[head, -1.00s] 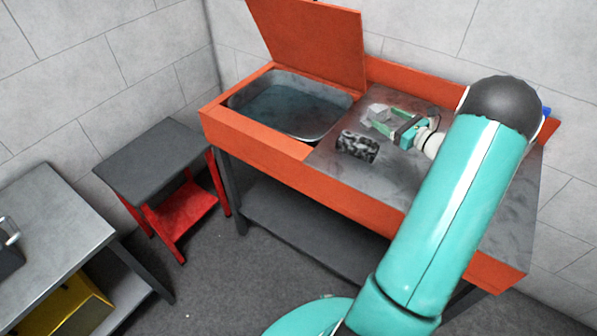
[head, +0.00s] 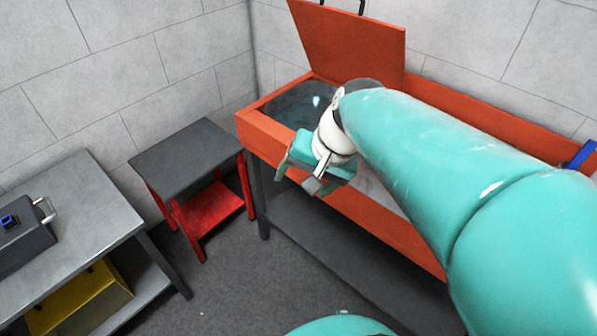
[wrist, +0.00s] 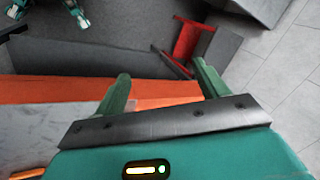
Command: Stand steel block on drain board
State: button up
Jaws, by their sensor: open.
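My gripper (head: 298,180) is open, in front of the orange washer's front edge. In the wrist view its two green fingers (wrist: 160,78) are apart with nothing between them. The drain board is the grey worn top of the orange washer; a small part (head: 372,188) shows beside my gripper, and a strip shows at the left of the wrist view (wrist: 40,128). My arm covers most of it in the head view. The steel block is not visible in either current view; I cannot tell where it is.
The washer's basin (head: 290,104) lies under a raised orange lid (head: 350,45). A red stool with a dark top (head: 185,155) stands left of the washer. A grey bench (head: 70,215) at far left bears a dark case (head: 22,240), with a yellow box (head: 80,300) below. Floor between is clear.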

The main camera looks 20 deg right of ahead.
jog(key=s+a+r+n+t+h, duration=0.1)
jog(key=s+n+t+h, duration=0.1)
jog(key=s+n, duration=0.4)
jog(key=shift+r+h, duration=0.4)
jog(key=shift+h, duration=0.1)
